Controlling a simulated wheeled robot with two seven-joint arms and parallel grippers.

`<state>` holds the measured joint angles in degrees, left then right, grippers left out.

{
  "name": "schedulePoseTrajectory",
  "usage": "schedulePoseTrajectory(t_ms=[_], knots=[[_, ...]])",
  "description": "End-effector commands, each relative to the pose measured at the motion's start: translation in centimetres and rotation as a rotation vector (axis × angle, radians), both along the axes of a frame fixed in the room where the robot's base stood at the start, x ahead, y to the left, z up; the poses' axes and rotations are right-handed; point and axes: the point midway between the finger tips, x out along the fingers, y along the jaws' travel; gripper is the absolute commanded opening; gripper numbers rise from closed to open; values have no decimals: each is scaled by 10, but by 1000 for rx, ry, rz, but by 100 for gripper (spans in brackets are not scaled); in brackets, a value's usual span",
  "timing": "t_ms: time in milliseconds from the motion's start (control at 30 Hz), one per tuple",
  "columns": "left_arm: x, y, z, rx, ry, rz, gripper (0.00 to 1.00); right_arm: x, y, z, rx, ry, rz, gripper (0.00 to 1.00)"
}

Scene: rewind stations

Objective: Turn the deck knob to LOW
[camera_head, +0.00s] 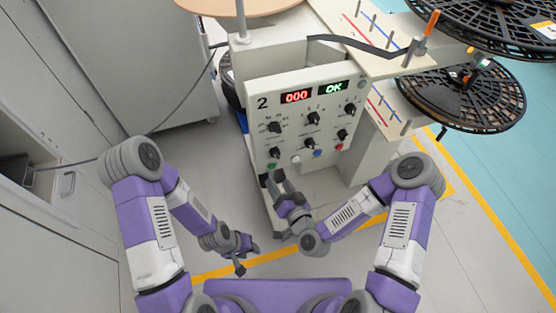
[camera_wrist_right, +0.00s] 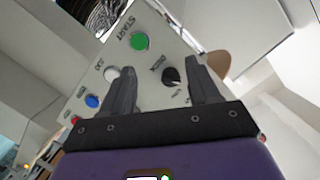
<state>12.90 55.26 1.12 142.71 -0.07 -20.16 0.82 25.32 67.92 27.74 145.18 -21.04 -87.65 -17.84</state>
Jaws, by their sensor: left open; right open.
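The control panel (camera_head: 294,117) stands ahead of me, marked 2, with several black knobs in two rows. Its labels are too small to read in the head view, so I cannot tell which knob is the deck knob. My left gripper (camera_head: 247,258) is open and empty, low over the floor.
Green (camera_head: 272,166), white, blue and red buttons line the panel's bottom edge; the green button (camera_wrist_right: 139,41) is marked START in the right wrist view. Displays above read 000 and OK. Black reels (camera_head: 462,97) stand at right. A cable and cabinet are at left.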

Motion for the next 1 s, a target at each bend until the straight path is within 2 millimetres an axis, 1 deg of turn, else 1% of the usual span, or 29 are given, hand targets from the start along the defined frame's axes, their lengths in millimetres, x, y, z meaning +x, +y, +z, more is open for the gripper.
schedulePoseTrajectory(t_ms=[33, 100, 233, 367, 600, 700, 833, 1000], knots=[[0, 0, -3, 0, 0, 0, 43, 4, -3, 10, 28, -49, -38, 61], [0, 0, -4, 0, 0, 0, 43, 7, -8, 23, 54, -103, -82, 61], [0, 0, -5, 0, 0, 0, 43, 13, -13, 35, 77, -152, -124, 61], [0, 0, -7, 0, 0, -1, 43, 27, -9, 37, 79, -161, -131, 61], [0, 0, -11, 0, 0, -1, 43, 63, 3, 36, 79, -159, -130, 61], [0, 0, -13, 0, 0, 0, 43, 74, 6, 36, 79, -157, -128, 61], [0, 0, -13, 0, 0, 0, 43, 81, 9, 36, 78, -156, -127, 61], [0, 0, -13, 0, 0, 0, 43, 83, 9, 36, 78, -154, -127, 61]])
